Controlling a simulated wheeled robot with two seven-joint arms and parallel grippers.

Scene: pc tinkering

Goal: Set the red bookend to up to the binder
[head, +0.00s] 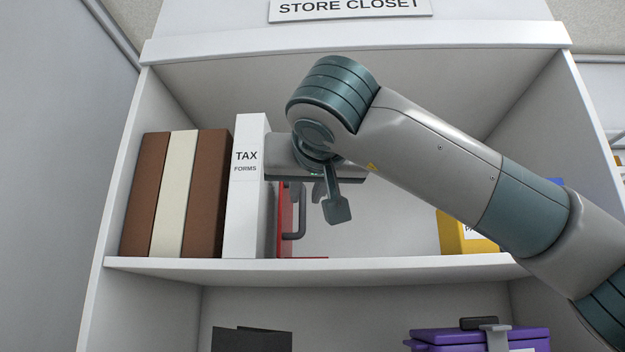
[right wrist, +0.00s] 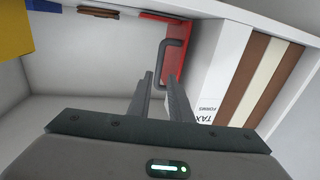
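The red bookend (head: 284,222) stands upright on the upper shelf, just right of the white TAX FORMS binder (head: 247,205). I cannot tell whether they touch. Its grey handle (head: 299,222) faces right. My right gripper (head: 328,203) is in front of the shelf, right of the handle, with its fingers apart. In the right wrist view, the fingers (right wrist: 160,77) are open, with the handle (right wrist: 161,62) near or between their tips. The red plate (right wrist: 179,60) and the binder (right wrist: 222,65) show beyond. My left gripper is out of view.
Brown and cream binders (head: 174,195) stand left of the white binder. A yellow box (head: 452,234) is at the right of the shelf, partly behind my right arm. A purple case (head: 450,340) and a dark folder (head: 250,341) are below. The shelf's middle is clear.

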